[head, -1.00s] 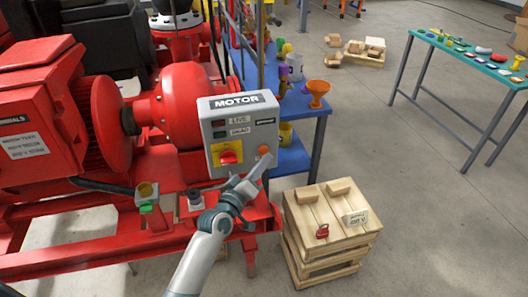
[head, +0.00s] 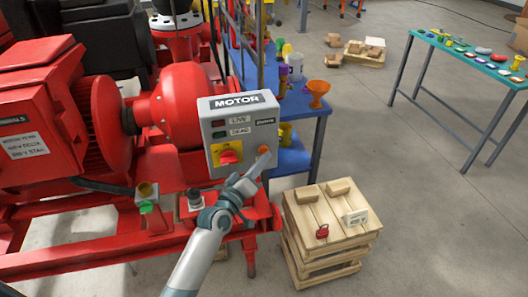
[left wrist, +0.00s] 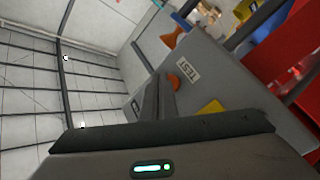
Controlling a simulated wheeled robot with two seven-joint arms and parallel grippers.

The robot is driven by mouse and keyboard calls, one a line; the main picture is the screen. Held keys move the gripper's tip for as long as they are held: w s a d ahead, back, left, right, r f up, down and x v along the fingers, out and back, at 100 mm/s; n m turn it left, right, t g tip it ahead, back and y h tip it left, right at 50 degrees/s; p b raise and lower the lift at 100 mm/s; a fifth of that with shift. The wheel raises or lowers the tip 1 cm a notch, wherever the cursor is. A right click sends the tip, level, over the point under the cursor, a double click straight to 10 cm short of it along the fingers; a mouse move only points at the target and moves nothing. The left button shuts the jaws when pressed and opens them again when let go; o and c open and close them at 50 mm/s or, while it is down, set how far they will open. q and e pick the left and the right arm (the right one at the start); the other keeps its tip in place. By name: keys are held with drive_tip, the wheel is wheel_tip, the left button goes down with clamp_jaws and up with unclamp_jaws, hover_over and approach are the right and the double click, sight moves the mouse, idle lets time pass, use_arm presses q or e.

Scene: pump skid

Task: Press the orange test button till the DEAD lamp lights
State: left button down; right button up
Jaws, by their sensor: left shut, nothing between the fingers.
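The grey MOTOR box (head: 263,135) stands on the red skid, with LIVE and DEAD lamp labels. The DEAD lamp (head: 219,135) looks dark green, and I cannot tell that it is lit. A red switch on a yellow plate (head: 228,157) sits below the lamps. The orange test button (head: 264,150) is at the right of the box face; in the left wrist view it (left wrist: 173,82) shows beside the TEST label. My left gripper (head: 263,162) is shut and empty, its tips at or just below the button. I cannot tell whether they touch it. My right gripper is not in view.
A wooden crate (head: 345,240) with a red padlock (head: 322,231) and a tag stands right of the skid. A blue bench (head: 297,155) with an orange funnel (head: 316,91) is behind the box. A green table (head: 465,53) stands far right, with clear floor between.

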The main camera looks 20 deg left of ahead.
use_arm(q)
drive_tip(key=shift+w+a, duration=0.25)
drive_tip(key=shift+w, duration=0.15)
idle(0.7)
drive_tip(key=shift+s+d, duration=0.1)
drive_tip(key=shift+s, duration=0.05)
drive_tip(key=shift+s+d+p, duration=0.4)
drive_tip(key=shift+s+p, duration=0.05)
drive_tip(key=shift+s, duration=0.15)
idle(0.4)
drive_tip(key=s+d, duration=0.1)
drive_tip(key=s+d+p, duration=0.1)
drive_tip(key=s+p, duration=0.1)
drive_tip(key=s, duration=0.1)
drive_tip(key=shift+s+d, duration=0.1)
drive_tip(key=shift+d, duration=0.3)
drive_tip(key=shift+f, duration=0.1)
idle(0.7)
